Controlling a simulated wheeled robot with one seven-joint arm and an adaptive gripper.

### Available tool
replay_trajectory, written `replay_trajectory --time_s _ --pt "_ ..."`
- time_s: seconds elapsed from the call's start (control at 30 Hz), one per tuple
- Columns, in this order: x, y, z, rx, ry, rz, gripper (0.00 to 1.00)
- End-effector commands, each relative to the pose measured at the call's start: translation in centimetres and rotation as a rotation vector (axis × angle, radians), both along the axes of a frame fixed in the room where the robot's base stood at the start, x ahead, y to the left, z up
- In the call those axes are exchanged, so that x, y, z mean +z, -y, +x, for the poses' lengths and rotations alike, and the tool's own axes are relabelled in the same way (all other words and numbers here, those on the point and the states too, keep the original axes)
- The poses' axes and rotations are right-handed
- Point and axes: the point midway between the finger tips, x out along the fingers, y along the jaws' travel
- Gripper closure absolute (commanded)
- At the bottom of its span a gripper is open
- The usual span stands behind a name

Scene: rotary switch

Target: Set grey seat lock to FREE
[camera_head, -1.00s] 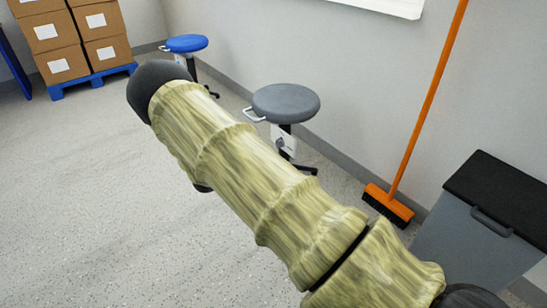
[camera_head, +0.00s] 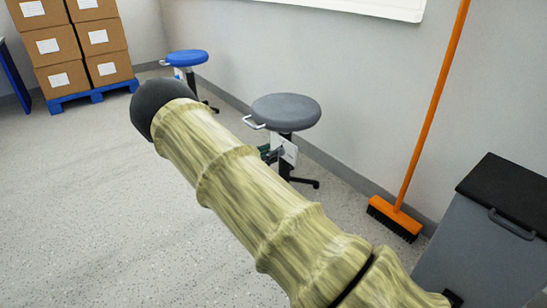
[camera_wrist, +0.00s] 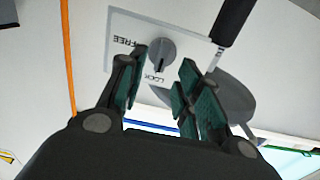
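The grey stool (camera_head: 286,111) stands by the wall. A white plate (camera_head: 289,150) hangs below its seat. In the wrist view the plate (camera_wrist: 190,35) appears turned over, with the words FREE and LOCK around a dark rotary knob (camera_wrist: 162,50). In the head view the fingers (camera_head: 268,153) show beside the plate, partly hidden by my arm.
A blue stool (camera_head: 188,58) stands farther back. An orange broom (camera_head: 425,125) leans on the wall to the right. A grey bin (camera_head: 480,240) with a black lid is at the lower right. Boxes (camera_head: 60,78) sit on a blue pallet. The floor at left is clear.

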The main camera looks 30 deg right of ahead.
Motion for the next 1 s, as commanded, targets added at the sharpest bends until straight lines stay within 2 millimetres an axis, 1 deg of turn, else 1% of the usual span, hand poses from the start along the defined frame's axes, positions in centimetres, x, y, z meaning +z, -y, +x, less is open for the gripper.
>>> replay_trajectory --time_s 0.03,0.1,0.23,0.4,0.6,0.63,0.67,0.8,1.0 --pt "-0.3 0.7 0.0 -0.001 0.001 -0.002 0.66" --pt "-0.2 1.5 0.1 0.0 0.0 0.0 0.66" --pt "-0.1 2.5 0.2 0.0 0.0 -0.001 0.66" --pt "0.0 2.9 0.3 0.001 0.0 0.0 0.66" --pt "0.1 2.9 0.3 0.001 0.0 0.0 0.66" --pt "0.1 2.9 0.3 0.001 0.0 0.0 0.68" --pt "0.1 2.9 0.3 0.001 0.0 0.0 0.73" --pt "0.0 2.9 0.3 0.001 0.0 0.0 0.99" --pt "0.0 2.8 0.3 0.001 0.001 0.0 1.0"
